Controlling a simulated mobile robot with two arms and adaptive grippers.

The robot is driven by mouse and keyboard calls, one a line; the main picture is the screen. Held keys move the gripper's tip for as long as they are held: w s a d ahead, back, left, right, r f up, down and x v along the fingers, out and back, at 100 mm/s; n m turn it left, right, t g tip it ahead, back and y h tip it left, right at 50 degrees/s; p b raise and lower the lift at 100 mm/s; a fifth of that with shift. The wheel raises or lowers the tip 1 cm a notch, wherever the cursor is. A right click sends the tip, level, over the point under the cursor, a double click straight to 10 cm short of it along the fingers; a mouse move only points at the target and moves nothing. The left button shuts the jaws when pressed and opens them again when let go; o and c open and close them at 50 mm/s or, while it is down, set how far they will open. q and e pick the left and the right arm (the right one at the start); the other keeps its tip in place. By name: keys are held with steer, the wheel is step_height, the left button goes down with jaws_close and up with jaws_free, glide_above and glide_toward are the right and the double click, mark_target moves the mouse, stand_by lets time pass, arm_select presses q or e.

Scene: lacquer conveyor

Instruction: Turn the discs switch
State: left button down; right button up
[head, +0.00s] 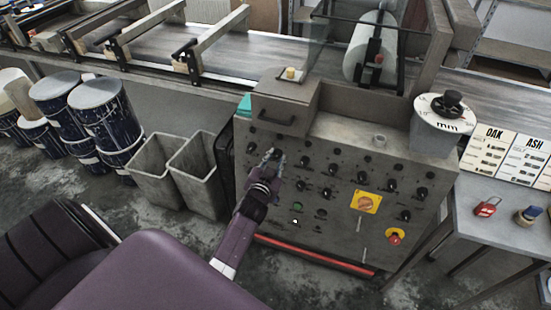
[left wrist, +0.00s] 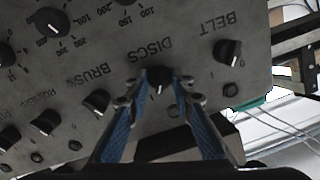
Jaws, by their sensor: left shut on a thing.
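The discs switch (left wrist: 159,82) is a small black knob with a light pointer line, beside the printed word DISCS on the grey control panel (head: 330,222). My left gripper (head: 272,155) reaches the upper left part of the panel. In the left wrist view its blue-sided fingers (left wrist: 160,80) are shut on the discs switch, one on each side. In the head view the gripper hides this switch. The BELT knob (left wrist: 229,52) and the BRUSH knob (left wrist: 97,101) sit on either side, clear of the fingers. My right gripper is not in view.
Lower on the panel are a yellow-backed rotary switch (head: 364,202) and a red stop button (head: 394,238). Grey bins (head: 160,178) stand left of the panel, and a table with a red padlock (head: 487,207) stands right. A conveyor runs behind.

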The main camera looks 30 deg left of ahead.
arm_select(q)
steer(key=c, duration=1.7)
jaws_free()
steer(key=v, duration=1.2)
